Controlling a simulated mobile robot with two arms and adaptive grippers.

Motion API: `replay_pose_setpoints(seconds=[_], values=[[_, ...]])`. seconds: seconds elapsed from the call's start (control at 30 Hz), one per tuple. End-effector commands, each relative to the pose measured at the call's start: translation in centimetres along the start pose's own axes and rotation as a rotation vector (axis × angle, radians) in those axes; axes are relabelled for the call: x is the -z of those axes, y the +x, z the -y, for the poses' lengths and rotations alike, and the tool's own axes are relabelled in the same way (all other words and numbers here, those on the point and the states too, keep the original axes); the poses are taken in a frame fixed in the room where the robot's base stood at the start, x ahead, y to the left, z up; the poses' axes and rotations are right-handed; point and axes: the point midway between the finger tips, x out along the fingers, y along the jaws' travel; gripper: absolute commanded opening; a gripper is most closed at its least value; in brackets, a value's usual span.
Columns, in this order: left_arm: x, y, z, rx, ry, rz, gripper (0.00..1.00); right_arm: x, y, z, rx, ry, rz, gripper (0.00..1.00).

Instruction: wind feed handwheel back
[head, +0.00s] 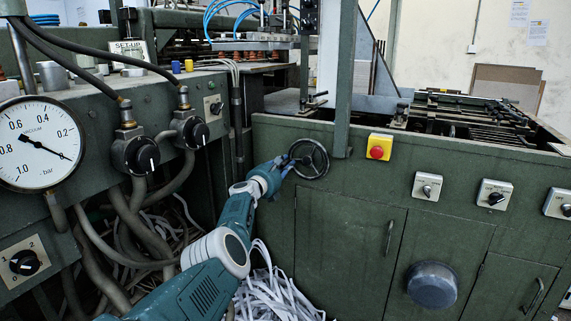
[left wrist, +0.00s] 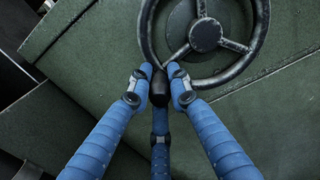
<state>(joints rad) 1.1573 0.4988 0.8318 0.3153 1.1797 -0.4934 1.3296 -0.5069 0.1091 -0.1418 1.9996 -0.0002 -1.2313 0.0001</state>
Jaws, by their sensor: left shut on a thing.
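The feed handwheel (head: 309,158) is a dark spoked wheel on the front of the green cabinet, left of the yellow box with the red button. It fills the upper middle of the left wrist view, where its hub (left wrist: 206,35) and spokes show. My left gripper (head: 286,164) is at the wheel's left side. In the left wrist view its blue fingers (left wrist: 161,84) are closed around a dark handle (left wrist: 158,88) at the rim's lower left. My right gripper is in neither view.
A yellow box with a red button (head: 379,147) is right of the wheel, with rotary switches (head: 427,186) beyond. Paper strips (head: 272,295) lie below my left arm. A vacuum gauge (head: 41,144) and hoses are at left.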

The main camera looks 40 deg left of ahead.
Motion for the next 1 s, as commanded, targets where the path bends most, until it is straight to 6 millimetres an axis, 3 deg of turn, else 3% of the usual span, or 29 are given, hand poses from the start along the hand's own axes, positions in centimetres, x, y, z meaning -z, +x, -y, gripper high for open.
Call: replay_pose_setpoints(seconds=[0.47,0.5,0.53,1.0], values=[[0.67,-0.07,0.07,0.0,-0.02,-0.007,0.0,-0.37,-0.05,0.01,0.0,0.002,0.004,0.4],[0.69,-0.07,0.08,0.0,-0.02,-0.008,0.2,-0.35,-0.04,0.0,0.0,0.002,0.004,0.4],[0.71,-0.07,0.09,0.001,-0.019,-0.008,0.26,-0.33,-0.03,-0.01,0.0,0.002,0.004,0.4],[0.5,-0.17,-0.09,-0.002,-0.017,-0.005,0.26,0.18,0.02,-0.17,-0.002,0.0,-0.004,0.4]])
